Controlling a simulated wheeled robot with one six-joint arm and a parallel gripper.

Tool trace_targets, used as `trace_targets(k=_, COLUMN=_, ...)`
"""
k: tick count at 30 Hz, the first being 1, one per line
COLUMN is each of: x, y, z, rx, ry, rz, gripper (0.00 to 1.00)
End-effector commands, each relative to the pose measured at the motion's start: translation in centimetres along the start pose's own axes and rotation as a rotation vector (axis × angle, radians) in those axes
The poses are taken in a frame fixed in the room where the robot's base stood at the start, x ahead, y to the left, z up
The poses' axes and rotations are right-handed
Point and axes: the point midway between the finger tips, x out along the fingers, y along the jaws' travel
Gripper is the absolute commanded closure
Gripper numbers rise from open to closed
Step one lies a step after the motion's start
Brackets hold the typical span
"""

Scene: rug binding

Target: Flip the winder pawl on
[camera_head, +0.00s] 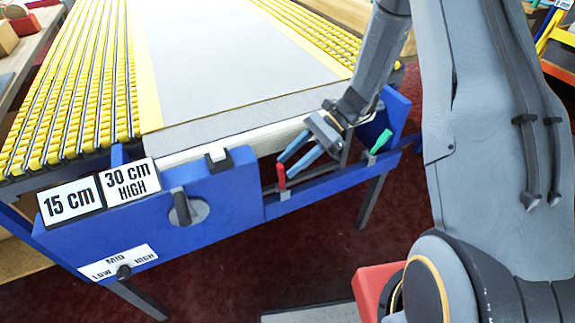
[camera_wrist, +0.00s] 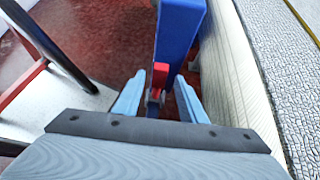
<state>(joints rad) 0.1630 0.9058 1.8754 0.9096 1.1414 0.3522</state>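A small red-handled lever (camera_head: 281,176) stands upright on the blue end frame (camera_head: 232,190) of the machine. A green-handled lever (camera_head: 380,141) sits tilted further right on the same frame. Neither is labelled, so I cannot tell which is the winder pawl. My gripper (camera_head: 286,168) is open and empty, reaching down from the right to the red lever. In the wrist view the red lever (camera_wrist: 160,76) shows between the two spread light-blue fingers (camera_wrist: 158,88). I cannot tell whether either finger touches it.
A round dial with a dark handle (camera_head: 181,207) and a black bracket (camera_head: 218,160) are on the frame's left part. Signs read 15 cm (camera_head: 70,201), 30 cm HIGH (camera_head: 131,182) and LOW MID HIGH. Grey material and yellow rollers (camera_head: 75,95) lie behind.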

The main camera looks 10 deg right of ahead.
Motion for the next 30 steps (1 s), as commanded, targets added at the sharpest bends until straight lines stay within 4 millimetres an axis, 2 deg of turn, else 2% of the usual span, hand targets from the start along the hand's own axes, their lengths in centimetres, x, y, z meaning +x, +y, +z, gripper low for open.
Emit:
trace_targets(k=3, x=-2.2, y=-0.2, z=-0.1, rx=-0.003, ry=0.002, rz=-0.004, gripper=0.62)
trace_targets(k=9, x=-4.9, y=-0.2, z=-0.1, rx=-0.002, ry=0.0, rz=-0.003, gripper=0.62)
trace_targets(k=14, x=-5.8, y=-0.1, z=0.0, rx=-0.001, ry=0.0, rz=0.0, gripper=0.62)
trace_targets(k=21, x=-5.9, y=-0.1, z=0.0, rx=-0.001, ry=0.0, rz=0.0, gripper=0.62)
trace_targets(k=27, x=-6.2, y=0.8, z=0.7, rx=-0.041, ry=0.04, rz=0.021, gripper=0.96)
trace_targets(k=28, x=-6.3, y=1.2, z=1.0, rx=-0.058, ry=0.059, rz=0.03, gripper=1.0)
trace_targets(k=30, x=-6.8, y=2.5, z=1.8, rx=-0.114, ry=0.115, rz=0.061, gripper=1.0)
